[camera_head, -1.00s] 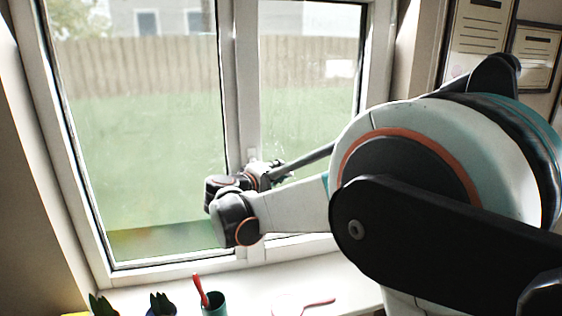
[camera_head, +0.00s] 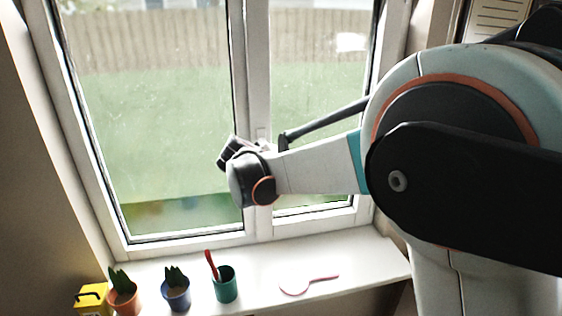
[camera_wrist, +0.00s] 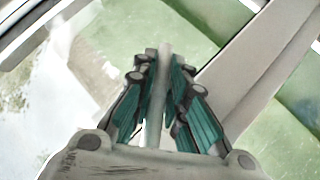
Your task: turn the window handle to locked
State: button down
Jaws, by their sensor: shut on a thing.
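The window handle (camera_wrist: 154,115) is a pale slim bar in the wrist view. It lies between the two teal-padded fingers of my gripper (camera_wrist: 163,62), which are shut on it. The bar runs nearly along the fingers, from their tips back toward the palm. In the head view, my wrist and forearm cover most of the handle and the fingers, in front of the white middle post of the window (camera_head: 257,60). A small pale part shows just above my wrist there, too small to tell clearly. The handle's exact angle on the frame cannot be told.
On the white sill (camera_head: 345,260) stand a yellow box (camera_head: 91,298), two potted plants (camera_head: 123,295) (camera_head: 176,290) and a green cup (camera_head: 225,285) with a red item. A red-rimmed pale object (camera_head: 295,284) lies right of them. A framed paper (camera_head: 495,20) hangs right.

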dwell(0.3)
jog(key=c, duration=1.6)
grip_release()
